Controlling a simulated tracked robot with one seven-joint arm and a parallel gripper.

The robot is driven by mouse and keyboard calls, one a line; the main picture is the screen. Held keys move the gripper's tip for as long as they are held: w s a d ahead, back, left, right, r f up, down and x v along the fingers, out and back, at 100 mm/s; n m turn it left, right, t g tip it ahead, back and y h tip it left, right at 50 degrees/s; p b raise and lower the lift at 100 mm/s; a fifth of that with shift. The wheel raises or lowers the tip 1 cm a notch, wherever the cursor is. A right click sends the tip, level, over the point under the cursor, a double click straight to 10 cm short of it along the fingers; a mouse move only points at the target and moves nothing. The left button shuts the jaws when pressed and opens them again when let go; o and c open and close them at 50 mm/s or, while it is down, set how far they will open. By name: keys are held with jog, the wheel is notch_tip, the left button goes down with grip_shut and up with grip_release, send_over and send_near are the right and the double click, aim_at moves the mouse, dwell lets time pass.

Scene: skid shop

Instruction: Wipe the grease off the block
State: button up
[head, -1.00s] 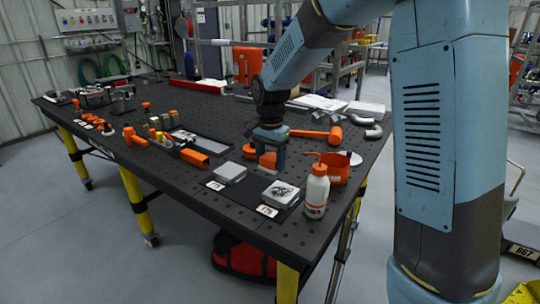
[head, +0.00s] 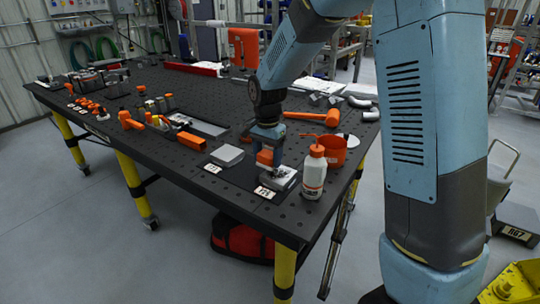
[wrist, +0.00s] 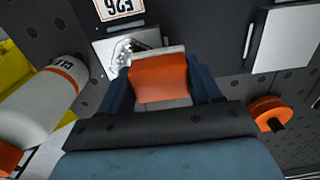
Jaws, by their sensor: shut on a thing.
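My gripper (head: 267,152) is shut on an orange pad (wrist: 160,78) with a pale edge. The pad sits between the blue fingers in the wrist view, and its orange side shows in the head view (head: 265,158). The greasy block (head: 284,180) is a pale metal block with dark smears on top, near the table's front corner. It also shows in the wrist view (wrist: 107,48), partly hidden by the pad. The pad is at the block's top, overlapping it in view; I cannot tell whether they touch.
A white bottle (head: 313,176) stands close to the block's right, with an orange cup (head: 328,154) behind it. A second, clean grey block (head: 227,155) lies to the left. A label (head: 265,193) lies in front. An orange mallet (head: 310,116) lies farther back.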

aim_at(288, 178)
jog(key=shift+f, duration=0.95)
dwell(0.6)
jog(key=shift+d, duration=0.1)
jog(key=shift+s+d+r, duration=0.15)
jog(key=shift+s+d, duration=0.75)
jog(key=shift+d, duration=0.2)
jog(key=shift+s+d, duration=0.75)
jog(key=shift+d, duration=0.15)
jog(key=shift+s+d, duration=0.7)
jog(key=shift+d, duration=0.2)
jog(key=shift+w+a, duration=0.1)
